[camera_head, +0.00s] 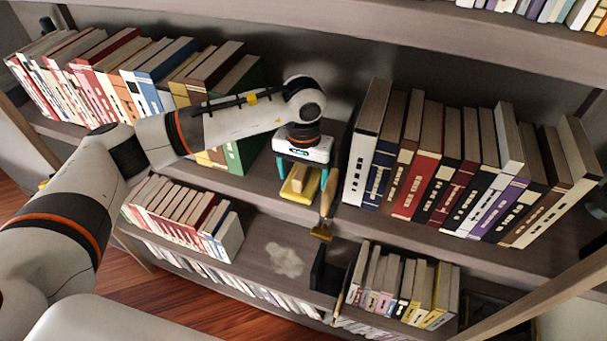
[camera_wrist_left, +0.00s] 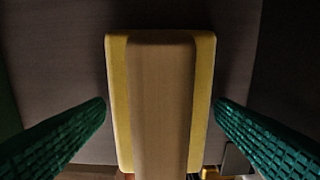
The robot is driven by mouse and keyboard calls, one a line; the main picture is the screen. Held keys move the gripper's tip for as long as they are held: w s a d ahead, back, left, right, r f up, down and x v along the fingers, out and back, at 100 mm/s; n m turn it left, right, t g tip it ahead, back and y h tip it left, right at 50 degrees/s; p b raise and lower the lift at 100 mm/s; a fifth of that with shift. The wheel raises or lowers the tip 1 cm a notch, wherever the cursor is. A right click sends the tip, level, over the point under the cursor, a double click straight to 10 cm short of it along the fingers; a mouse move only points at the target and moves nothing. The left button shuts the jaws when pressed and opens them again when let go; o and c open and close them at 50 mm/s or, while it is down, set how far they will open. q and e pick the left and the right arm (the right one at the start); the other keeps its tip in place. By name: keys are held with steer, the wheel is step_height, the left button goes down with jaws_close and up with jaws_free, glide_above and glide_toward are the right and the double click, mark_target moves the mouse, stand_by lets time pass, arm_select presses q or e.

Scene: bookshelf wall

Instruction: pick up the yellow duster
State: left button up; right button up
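The yellow duster (camera_head: 300,185) lies on the middle shelf, in the gap between two rows of books. It has a yellow base and a tan wooden grip, and it also shows in the left wrist view (camera_wrist_left: 118,100). My left gripper (camera_head: 303,172) is right above it, with its teal fingers apart. In the left wrist view the two green ridged fingers stand on either side of the duster, with a gap on each side, not touching it. My right gripper is not in view.
A wooden-handled brush (camera_head: 326,205) stands close to the right of the duster. A green book (camera_head: 245,140) ends the left row, and a white book (camera_head: 365,150) starts the right row. On the lower shelf (camera_head: 255,240) there is a pale dusty patch (camera_head: 285,259) and a black bookend (camera_head: 322,272).

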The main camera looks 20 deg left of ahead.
mark_target(302, 166)
arm_select(q)
steer(key=c, duration=0.8)
steer(key=shift+o, duration=0.2)
steer(key=shift+a+r+b, duration=0.1)
steer(key=shift+b, duration=0.4)
step_height(302, 166, up, 6)
steer(key=b, duration=0.4)
steer(key=shift+s+r, duration=0.1)
steer(key=shift+r, duration=0.1)
steer(key=s+a+b, duration=0.7)
steer(key=s+a, duration=0.6)
steer(key=s, duration=0.1)
steer(key=shift+s+r+b, duration=0.2)
steer(key=shift+s+b, duration=0.15)
steer(key=shift+s, duration=0.05)
